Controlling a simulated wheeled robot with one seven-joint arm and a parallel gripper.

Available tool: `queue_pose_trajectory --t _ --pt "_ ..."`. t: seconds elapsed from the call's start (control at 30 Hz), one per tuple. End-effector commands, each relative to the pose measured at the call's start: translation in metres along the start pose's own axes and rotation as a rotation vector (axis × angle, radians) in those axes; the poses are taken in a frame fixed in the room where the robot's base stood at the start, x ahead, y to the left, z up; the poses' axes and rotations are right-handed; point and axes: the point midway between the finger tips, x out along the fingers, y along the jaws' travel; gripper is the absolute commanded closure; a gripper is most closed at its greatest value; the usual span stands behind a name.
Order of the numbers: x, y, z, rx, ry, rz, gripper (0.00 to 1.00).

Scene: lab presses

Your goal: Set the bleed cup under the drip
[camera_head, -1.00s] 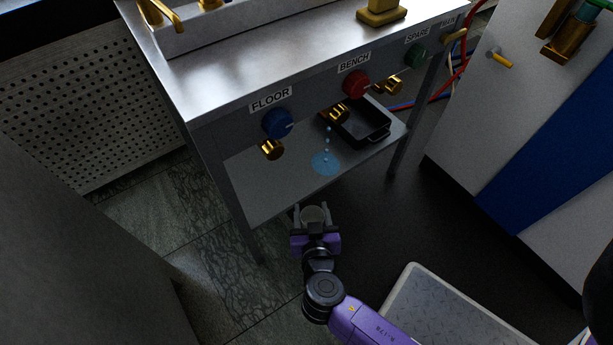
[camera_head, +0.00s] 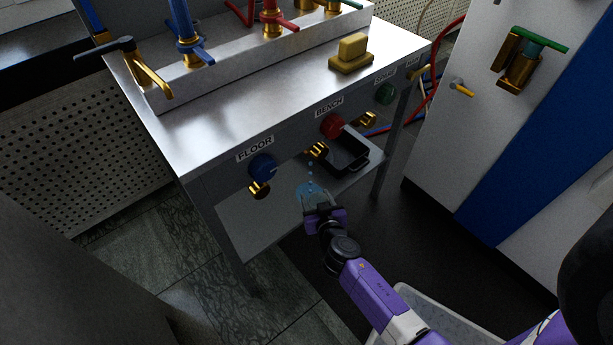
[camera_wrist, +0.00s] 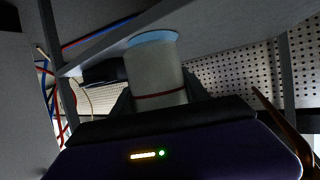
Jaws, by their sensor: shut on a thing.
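My gripper (camera_head: 317,205) is shut on the bleed cup (camera_head: 314,198), at the front edge of the bench's lower shelf (camera_head: 255,222). In the wrist view the cup (camera_wrist: 155,78) is pale with a thin red line around it, and a light blue oval shows at its top end. Blue drops (camera_head: 310,171) fall from the brass spout (camera_head: 317,150) near the red BENCH knob (camera_head: 332,125). They land on a blue puddle (camera_head: 303,189) on the shelf. In the head view the cup overlaps the puddle; I cannot tell whether it touches the shelf.
A black tray (camera_head: 349,158) sits on the shelf right of the drip. The blue FLOOR knob (camera_head: 262,166) and its brass spout (camera_head: 259,190) are to the left. A bench leg (camera_head: 388,167) stands at the right. The shelf's left part is bare.

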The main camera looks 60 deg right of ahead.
Motion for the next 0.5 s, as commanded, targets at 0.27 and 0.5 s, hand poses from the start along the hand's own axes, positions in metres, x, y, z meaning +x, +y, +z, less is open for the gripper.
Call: queue_pose_trajectory --t 0.27,0.5 --pt "0.062 0.000 -0.028 0.001 0.002 0.001 0.87" --pt "0.090 0.000 -0.038 0.000 0.001 0.001 0.87"
